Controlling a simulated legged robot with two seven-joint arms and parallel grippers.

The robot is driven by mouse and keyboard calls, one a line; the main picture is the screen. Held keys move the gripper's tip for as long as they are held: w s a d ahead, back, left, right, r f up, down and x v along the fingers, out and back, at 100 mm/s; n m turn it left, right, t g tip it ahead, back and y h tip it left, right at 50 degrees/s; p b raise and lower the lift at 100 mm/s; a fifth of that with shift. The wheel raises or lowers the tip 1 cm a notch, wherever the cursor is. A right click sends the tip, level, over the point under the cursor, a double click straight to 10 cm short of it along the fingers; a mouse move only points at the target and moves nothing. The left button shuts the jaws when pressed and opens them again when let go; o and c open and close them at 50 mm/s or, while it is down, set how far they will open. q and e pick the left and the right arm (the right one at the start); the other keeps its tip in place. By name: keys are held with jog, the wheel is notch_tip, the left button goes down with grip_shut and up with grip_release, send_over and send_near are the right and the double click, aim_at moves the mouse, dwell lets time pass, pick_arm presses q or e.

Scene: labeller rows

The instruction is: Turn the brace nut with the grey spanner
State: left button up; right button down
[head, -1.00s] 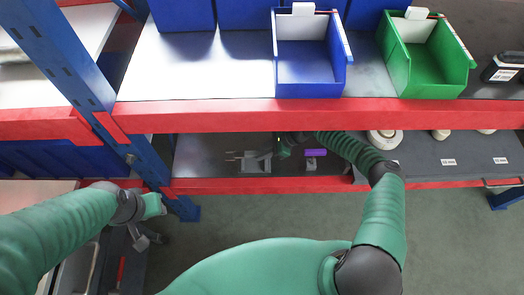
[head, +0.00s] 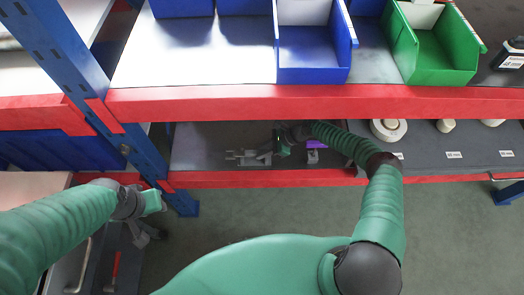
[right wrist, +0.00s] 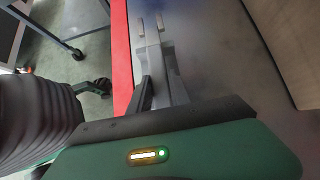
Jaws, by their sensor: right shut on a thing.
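My right gripper (head: 276,148) reaches onto the lower shelf and is shut on a grey piece with two prongs, which looks like the grey spanner (head: 246,156). In the right wrist view the spanner (right wrist: 154,58) extends ahead of the fingers (right wrist: 160,92), prongs away from me. I cannot tell whether it still touches the shelf. A small round fitting (head: 125,149) on the blue upright may be the brace nut; it is too small to be sure. My left gripper (head: 143,234) hangs below the left wrist, away from the spanner; its fingers are unclear.
The red-edged upper shelf (head: 320,104) overhangs my right gripper and carries a blue bin (head: 312,62) and a green bin (head: 438,58). A purple item (head: 315,144) and white rolls (head: 388,130) are on the lower shelf. The blue upright (head: 75,75) stands left.

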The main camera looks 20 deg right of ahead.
jog(key=c, duration=1.1)
grip_release()
